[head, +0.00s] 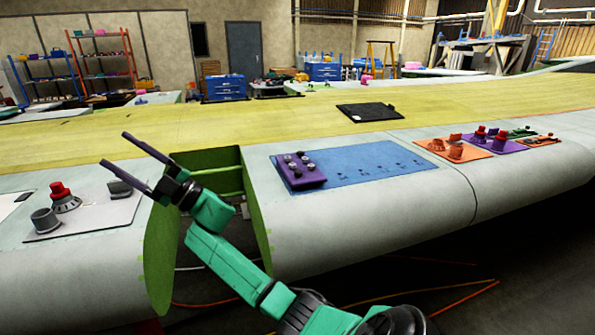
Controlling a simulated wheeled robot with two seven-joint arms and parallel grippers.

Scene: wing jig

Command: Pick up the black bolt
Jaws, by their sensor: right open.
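My right gripper (113,148) is open and empty, with its two dark fingers apart over the yellow-green wing surface at the left. A purple block (313,181) on the blue mat (370,160) holds several small dark or grey bolt-like pieces (294,172). They are too small to tell which one is the black bolt. Tiny dark marks or parts lie on the right side of the mat, too small to identify. The gripper is well to the left of the block and apart from it. My left gripper is not in view.
An open bay with green ribs (228,182) lies behind my right arm. A grey plate with red and grey parts (110,213) is at left. Orange (471,154) and purple mats with parts are at right. A black tray (370,113) lies on the wing.

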